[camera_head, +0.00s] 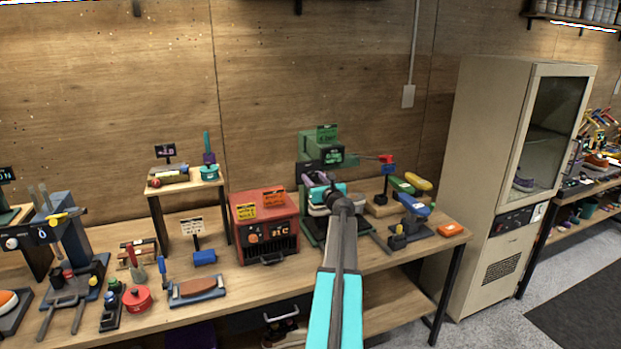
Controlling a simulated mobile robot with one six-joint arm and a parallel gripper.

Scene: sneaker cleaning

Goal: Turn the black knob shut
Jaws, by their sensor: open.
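I cannot make out for certain which part is the black knob. Small dark round parts show on the control panel (521,218) of the tall beige cabinet (480,190), too small to tell apart. My arm reaches up from the bottom centre, and my gripper (327,192) is in front of the green machine (321,150) on the bench. My gripper is open; its fingertips are hard to separate from the cyan and purple things behind it. My arm and gripper hide part of the green machine's lower front.
The wooden bench (262,286) is crowded. Open floor is at lower right.

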